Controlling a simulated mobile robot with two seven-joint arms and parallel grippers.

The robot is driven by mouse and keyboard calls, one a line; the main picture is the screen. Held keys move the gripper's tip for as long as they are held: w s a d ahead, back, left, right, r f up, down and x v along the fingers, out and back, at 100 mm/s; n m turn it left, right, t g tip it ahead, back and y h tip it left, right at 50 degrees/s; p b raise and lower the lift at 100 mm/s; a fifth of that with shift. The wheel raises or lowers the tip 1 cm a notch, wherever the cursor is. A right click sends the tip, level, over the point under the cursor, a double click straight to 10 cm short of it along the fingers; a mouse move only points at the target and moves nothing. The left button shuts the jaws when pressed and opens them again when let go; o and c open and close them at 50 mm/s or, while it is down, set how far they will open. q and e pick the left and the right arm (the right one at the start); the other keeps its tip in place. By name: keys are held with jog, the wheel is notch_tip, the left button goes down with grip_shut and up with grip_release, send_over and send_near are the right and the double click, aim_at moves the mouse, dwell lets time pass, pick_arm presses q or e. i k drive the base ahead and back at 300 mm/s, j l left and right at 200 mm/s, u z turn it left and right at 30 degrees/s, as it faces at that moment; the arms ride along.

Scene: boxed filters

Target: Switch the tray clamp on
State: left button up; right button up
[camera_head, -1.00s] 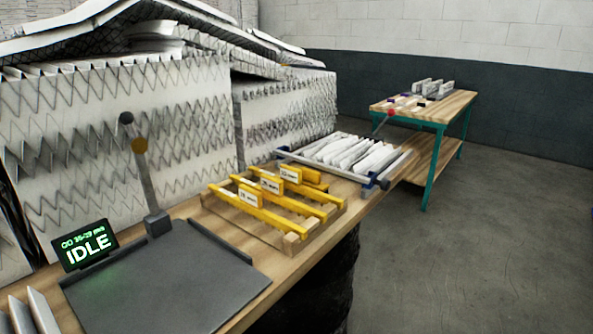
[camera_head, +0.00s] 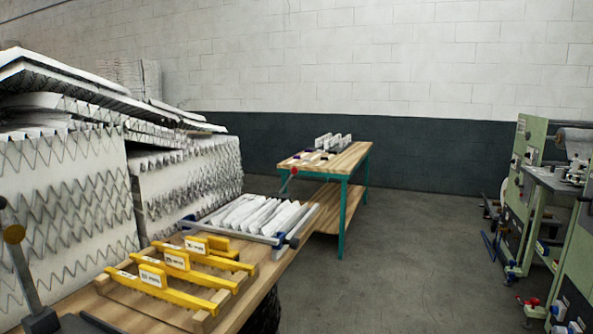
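The tray (camera_head: 277,238) sits at the far end of the wooden workbench, a metal-railed frame holding several white pleated filters (camera_head: 255,215). A clamp lever with a red knob (camera_head: 294,171) rises from the tray's right side, tilted, with the knob in front of the far table. A blue part (camera_head: 281,239) shows at the tray's near right corner. Neither of my grippers is in view.
Yellow labelled holders (camera_head: 180,275) stand in a wooden rack on the bench. A dark post (camera_head: 22,275) is at the left edge. Beyond is a teal-legged table (camera_head: 343,215). Green machines (camera_head: 530,170) stand right. The floor (camera_head: 400,260) between is clear.

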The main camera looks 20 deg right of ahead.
aim_at(294, 169)
jog(key=i+l+u, duration=0.1)
jog(key=i+l, duration=0.15)
jog(key=l, duration=0.15)
jog(key=i+l+u, duration=0.1)
jog(key=l, duration=0.3)
jog(key=i+l+u, duration=0.1)
jog(key=i+l, duration=0.2)
jog(key=l, duration=0.15)
jog(key=i+l+u, duration=0.1)
jog(key=l, duration=0.35)
jog(key=i+l+u, duration=0.1)
jog(key=i+l, duration=0.15)
jog(key=l, duration=0.25)
jog(key=i+l+u, duration=0.15)
jog(key=l, duration=0.3)
jog(key=i+l+u, duration=0.1)
jog(key=l, duration=0.4)
jog(key=i+l+u, duration=0.1)
jog(key=l, duration=0.4)
